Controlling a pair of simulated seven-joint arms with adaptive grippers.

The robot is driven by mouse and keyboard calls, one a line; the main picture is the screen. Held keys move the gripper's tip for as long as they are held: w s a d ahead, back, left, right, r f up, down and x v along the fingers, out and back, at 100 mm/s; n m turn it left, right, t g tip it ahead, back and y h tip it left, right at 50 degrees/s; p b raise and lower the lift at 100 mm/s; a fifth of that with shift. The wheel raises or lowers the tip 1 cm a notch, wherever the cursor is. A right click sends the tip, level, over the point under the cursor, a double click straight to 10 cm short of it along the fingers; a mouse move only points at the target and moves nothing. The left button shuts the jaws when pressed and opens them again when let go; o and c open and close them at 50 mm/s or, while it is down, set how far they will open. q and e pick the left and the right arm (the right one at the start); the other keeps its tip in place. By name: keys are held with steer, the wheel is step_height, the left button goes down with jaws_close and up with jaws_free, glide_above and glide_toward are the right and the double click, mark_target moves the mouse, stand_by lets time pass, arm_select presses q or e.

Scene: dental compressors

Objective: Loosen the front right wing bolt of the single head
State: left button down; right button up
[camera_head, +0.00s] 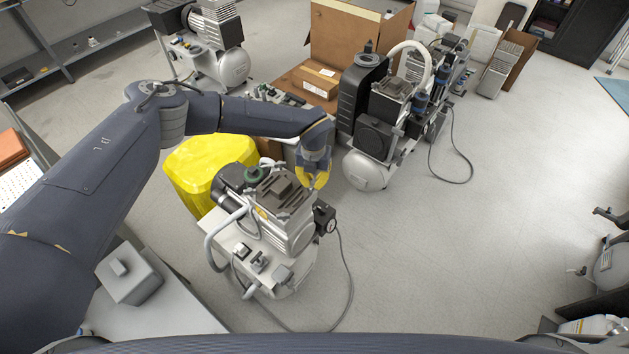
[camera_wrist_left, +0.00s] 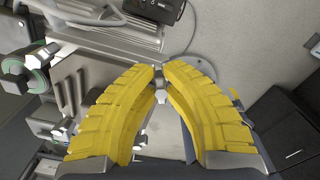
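The single-head compressor (camera_head: 291,232) stands on the floor near the middle of the head view, with its ribbed grey head (camera_head: 285,190) on top. My left gripper (camera_head: 314,186) reaches down at the far right corner of that head. In the left wrist view its two yellow fingers (camera_wrist_left: 159,72) converge at the tips on a small metal wing bolt (camera_wrist_left: 160,90). The fingers look closed on the bolt, which they partly cover. In the head view the gripper hides this bolt. My right gripper is not in view.
A yellow-covered bin (camera_head: 205,168) stands just behind the compressor. A larger compressor (camera_head: 375,150) is to the right, with a cardboard box (camera_head: 350,40) behind. A black box with a gauge (camera_head: 325,217) is on the compressor's right side.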

arm_select(q)
steer(key=shift+a+n, duration=0.2)
steer(key=shift+n, duration=2)
steer(key=c, duration=1.5)
jaws_free()
step_height(320, 180, up, 12)
